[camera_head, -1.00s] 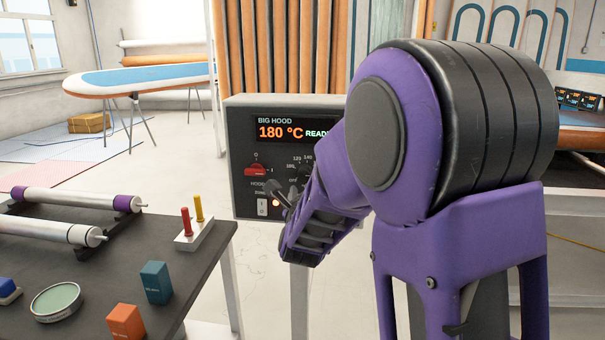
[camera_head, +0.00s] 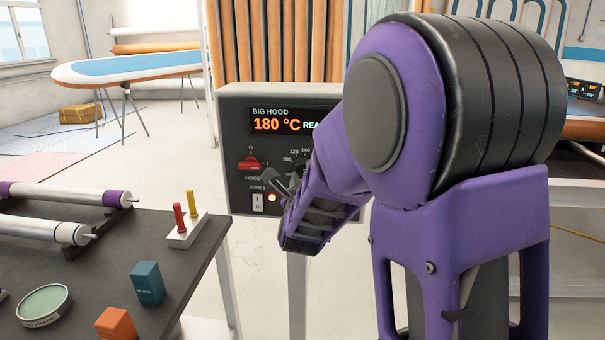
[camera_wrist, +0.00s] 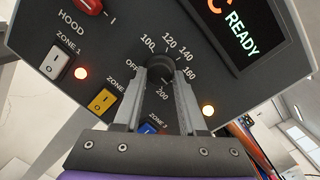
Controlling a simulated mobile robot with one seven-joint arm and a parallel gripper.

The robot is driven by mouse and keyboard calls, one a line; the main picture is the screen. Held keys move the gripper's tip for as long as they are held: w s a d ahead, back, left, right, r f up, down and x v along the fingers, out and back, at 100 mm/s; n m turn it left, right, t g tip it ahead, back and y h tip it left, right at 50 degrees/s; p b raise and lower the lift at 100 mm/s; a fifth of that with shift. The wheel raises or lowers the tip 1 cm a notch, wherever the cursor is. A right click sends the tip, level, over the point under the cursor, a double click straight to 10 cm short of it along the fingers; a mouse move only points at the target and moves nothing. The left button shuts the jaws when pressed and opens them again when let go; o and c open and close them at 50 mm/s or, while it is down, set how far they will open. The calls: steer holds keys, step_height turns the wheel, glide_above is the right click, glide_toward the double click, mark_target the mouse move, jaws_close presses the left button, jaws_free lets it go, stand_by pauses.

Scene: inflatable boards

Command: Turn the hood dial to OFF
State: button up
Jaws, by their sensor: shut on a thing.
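The hood dial (camera_wrist: 160,68) is a dark round knob on the grey control panel (camera_wrist: 225,85), ringed by OFF, 100, 120, 140, 160 and 200. My gripper (camera_wrist: 161,74) is shut on the dial, with one finger on each side of it. The fingers cover part of the scale, and I cannot tell where the dial's pointer stands. In the head view the panel (camera_head: 236,185) reads BIG HOOD, 180 °C, with READY partly covered. My purple arm hides most of the dial and gripper there.
A red HOOD knob (camera_head: 249,163) sits left of the dial. White (camera_wrist: 57,60), yellow (camera_wrist: 102,102) and blue (camera_wrist: 150,129) zone switches lie close to my fingers; lamps glow beside the white and blue ones. A dark table (camera_head: 185,262) with rollers and small blocks stands at left.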

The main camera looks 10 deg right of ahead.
jaws_close()
